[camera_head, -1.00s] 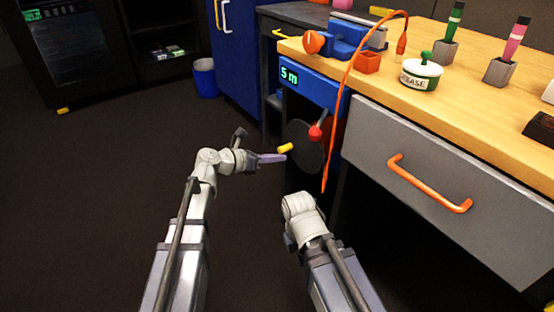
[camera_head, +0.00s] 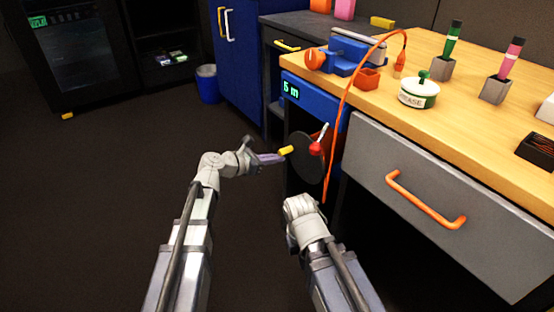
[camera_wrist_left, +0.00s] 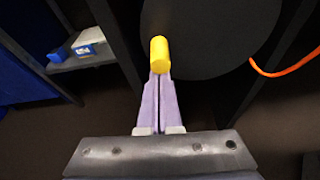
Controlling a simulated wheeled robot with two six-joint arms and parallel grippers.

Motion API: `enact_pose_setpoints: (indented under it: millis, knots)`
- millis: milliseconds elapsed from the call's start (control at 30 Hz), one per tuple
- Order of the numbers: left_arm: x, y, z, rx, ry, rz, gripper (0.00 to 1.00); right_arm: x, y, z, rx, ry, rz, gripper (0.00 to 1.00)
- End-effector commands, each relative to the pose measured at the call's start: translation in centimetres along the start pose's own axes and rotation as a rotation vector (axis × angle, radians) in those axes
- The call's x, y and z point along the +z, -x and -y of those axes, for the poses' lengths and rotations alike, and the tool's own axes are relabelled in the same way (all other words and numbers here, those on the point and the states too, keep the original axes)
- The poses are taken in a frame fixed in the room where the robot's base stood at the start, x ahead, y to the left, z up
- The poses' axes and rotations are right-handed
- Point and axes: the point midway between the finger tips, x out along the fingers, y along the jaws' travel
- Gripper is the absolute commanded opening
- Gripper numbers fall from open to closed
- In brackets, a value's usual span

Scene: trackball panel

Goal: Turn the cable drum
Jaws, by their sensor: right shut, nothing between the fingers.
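The dark round cable drum (camera_head: 307,163) is set under the bench below a blue panel (camera_head: 310,98) with a small green readout. It also fills the upper middle of the left wrist view (camera_wrist_left: 215,35). A yellow crank handle (camera_head: 286,150) sticks out from its face; the wrist view shows it close up (camera_wrist_left: 159,54). My left gripper (camera_wrist_left: 160,76) has its purple fingers close together at the handle, shut on it. The head view shows the left gripper (camera_head: 281,155) left of the drum. My right arm ends low in front of the drum; its fingers are hidden.
A red-knobbed lever (camera_head: 316,148) sits at the drum's right edge. An orange cable (camera_head: 335,130) hangs from the benchtop past the drum. A grey drawer (camera_head: 420,190) with an orange handle is on the right. Floor to the left is clear.

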Motion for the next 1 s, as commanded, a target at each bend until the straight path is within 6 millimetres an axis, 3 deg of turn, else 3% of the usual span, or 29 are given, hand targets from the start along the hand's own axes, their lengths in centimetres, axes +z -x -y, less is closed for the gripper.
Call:
enact_pose_setpoints:
  millis: [367, 733, 800, 1000]
  knots:
    - [-0.4, -0.2, 0.0, -0.001, 0.002, 0.000, 0.00, 0.0, -0.4, 0.0, 0.000, 0.000, 0.000, 0.00]
    - [-4.4, -1.6, -0.3, -0.002, 0.002, 0.001, 0.00, -0.3, -4.6, 0.5, 0.000, 0.000, -0.002, 0.00]
    - [-3.6, 0.0, -0.2, 0.000, 0.003, 0.001, 0.00, -0.2, -3.3, 0.3, 0.000, 0.000, -0.002, 0.00]
    - [-3.5, 3.9, -0.1, 0.001, 0.003, 0.001, 0.00, -0.1, -2.0, 0.2, 0.000, 0.000, -0.002, 0.00]
